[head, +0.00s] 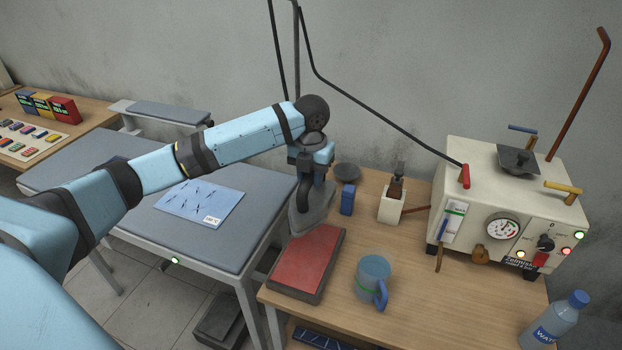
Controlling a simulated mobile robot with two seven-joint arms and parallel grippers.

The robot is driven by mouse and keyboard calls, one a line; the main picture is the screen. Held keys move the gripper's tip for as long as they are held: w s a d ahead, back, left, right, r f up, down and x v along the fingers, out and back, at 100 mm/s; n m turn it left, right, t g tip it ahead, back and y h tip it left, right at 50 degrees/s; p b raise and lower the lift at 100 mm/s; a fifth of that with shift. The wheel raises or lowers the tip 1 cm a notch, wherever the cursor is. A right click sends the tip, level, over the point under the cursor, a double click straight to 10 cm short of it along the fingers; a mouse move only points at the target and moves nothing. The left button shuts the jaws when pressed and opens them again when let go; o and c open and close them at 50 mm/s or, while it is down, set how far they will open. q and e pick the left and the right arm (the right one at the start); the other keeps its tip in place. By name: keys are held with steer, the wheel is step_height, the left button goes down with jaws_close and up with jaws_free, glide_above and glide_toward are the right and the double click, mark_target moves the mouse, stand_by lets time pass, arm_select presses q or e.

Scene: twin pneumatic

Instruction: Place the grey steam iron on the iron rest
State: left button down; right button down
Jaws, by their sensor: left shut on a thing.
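The grey steam iron (312,214) is at the left edge of the wooden table, with its soleplate end toward the viewer. My left gripper (308,178) is above it and shut on its dark handle; the gripper and wrist hide part of the handle. The iron rest (312,258), a red pad on a dark base, lies on the table just in front of the iron. The iron is behind the pad, and I cannot tell whether it touches the table or hangs slightly above it. My right gripper is not in view.
A blue-handled jug (373,278) stands right of the rest. A small blue block (347,199) and a white holder (394,207) stand behind it. A cream steam boiler (509,205) and a water bottle (555,318) are at right. A padded ironing table (120,185) is at left.

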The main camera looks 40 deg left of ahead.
mark_target(311, 196)
arm_select(q)
step_height(311, 196, down, 10)
steer(key=shift+r+p, duration=0.2)
steer(key=shift+p, duration=0.15)
step_height(311, 196, down, 6)
steer(key=shift+w+r, duration=0.1)
steer(key=shift+r, duration=0.1)
steer(key=c, duration=1.1)
jaws_free()
steer(key=shift+f, duration=0.2)
steer(key=shift+o, duration=1.2)
steer(key=shift+s, duration=0.2)
steer(key=shift+r, duration=0.1)
step_height(311, 196, up, 12)
steer(key=shift+r+b, duration=0.1)
steer(key=shift+b, duration=0.2)
